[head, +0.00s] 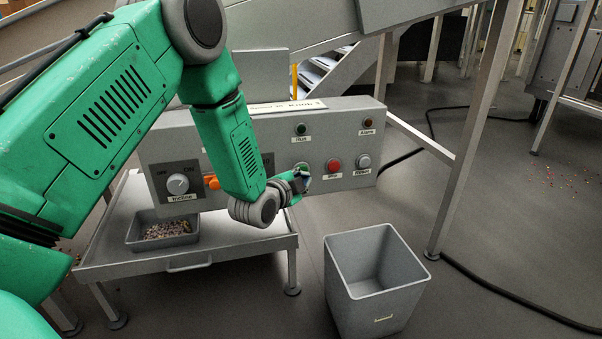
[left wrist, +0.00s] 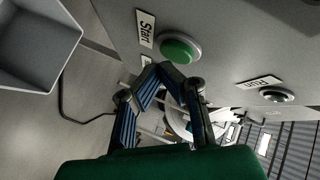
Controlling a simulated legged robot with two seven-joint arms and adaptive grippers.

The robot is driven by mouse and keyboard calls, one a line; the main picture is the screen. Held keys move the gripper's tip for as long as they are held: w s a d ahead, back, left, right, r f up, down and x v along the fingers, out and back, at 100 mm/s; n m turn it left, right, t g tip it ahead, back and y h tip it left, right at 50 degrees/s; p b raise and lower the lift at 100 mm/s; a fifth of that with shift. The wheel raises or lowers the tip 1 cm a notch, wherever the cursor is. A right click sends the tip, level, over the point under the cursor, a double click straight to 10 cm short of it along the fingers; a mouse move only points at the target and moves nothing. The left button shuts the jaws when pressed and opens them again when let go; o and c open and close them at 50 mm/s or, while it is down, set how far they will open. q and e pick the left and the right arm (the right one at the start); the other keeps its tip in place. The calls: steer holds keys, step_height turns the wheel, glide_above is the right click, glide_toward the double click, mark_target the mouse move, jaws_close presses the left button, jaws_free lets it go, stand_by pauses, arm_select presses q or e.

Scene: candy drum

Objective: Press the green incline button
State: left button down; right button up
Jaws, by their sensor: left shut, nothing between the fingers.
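The grey control panel (head: 345,120) carries a green button (head: 301,166), partly hidden behind my left gripper in the head view. In the left wrist view this green button (left wrist: 180,50) is fully seen, round, with a "Start" label beside it. My left gripper (head: 303,181) is shut and empty in front of the panel, close to the button. In the left wrist view its joined fingertips (left wrist: 168,72) lie just beside the button; whether they touch the panel I cannot tell. A dial (head: 178,184) marked "Incline" sits at the panel's left. My right gripper is out of view.
A red button (head: 334,165) and a pale button (head: 363,161) lie right of the green one. A green "Run" lamp (head: 301,129) is above. An open grey bin (head: 375,280) stands on the floor in front. A small tray (head: 162,232) of candy sits on the low table.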

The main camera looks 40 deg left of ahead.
arm_select(q)
steer(key=shift+w+d+r, duration=0.25)
steer(key=shift+d+r, duration=0.15)
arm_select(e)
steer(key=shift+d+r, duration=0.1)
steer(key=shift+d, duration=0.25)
arm_select(q)
steer(key=shift+a+f, duration=0.1)
steer(key=shift+a, duration=0.05)
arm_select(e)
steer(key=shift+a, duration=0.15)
arm_select(q)
steer(key=shift+a, duration=0.25)
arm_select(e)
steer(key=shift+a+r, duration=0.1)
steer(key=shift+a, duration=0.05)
arm_select(q)
steer(key=shift+w, duration=0.2)
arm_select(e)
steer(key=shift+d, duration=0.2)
